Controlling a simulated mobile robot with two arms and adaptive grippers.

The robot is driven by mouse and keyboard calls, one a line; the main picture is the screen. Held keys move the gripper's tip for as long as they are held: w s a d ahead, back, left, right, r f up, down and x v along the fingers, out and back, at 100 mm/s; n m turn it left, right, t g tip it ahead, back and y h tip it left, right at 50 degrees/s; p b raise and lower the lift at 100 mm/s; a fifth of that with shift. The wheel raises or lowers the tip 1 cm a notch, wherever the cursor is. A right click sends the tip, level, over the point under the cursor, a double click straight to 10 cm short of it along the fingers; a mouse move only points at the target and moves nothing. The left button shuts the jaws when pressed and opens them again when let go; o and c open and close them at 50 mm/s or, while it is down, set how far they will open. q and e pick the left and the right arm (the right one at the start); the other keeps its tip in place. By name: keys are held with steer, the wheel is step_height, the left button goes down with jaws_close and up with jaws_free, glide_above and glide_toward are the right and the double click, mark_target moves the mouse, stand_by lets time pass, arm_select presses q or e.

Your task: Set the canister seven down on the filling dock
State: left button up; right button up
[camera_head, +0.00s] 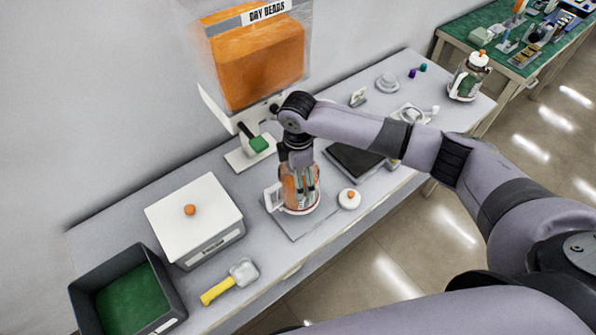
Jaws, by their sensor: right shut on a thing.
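My right gripper (300,188) points straight down and is shut on a clear canister (299,207) with orange contents and a pale handle at its left. The canister is upright, at or just above a flat grey plate (288,225); I cannot tell whether it touches. The fingers and wrist hide part of it, and no number is readable on it. A dispenser marked DRY BEADS (258,60), full of orange beads, hangs on the wall behind. Under its green lever (258,144) is a pale, empty base plate (240,160). I cannot tell which plate is the filling dock. My left gripper is out of view.
A white lid with an orange knob (349,201) lies right of the canister. A dark flat pad (352,160) is behind it. A white box (193,214), a yellow-handled scoop (228,283) and a dark bin (80,287) stand left. Another canister (465,82) stands far right.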

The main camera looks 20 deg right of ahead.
steer(key=shift+p, duration=0.75)
stand_by(0.8)
steer(key=shift+f+b, duration=0.55)
steer(key=shift+f, duration=0.85)
stand_by(0.5)
steer(key=o, duration=1.5)
steer(key=shift+c, duration=0.2)
steer(key=shift+o, duration=0.7)
step_height(320, 180, up, 12)
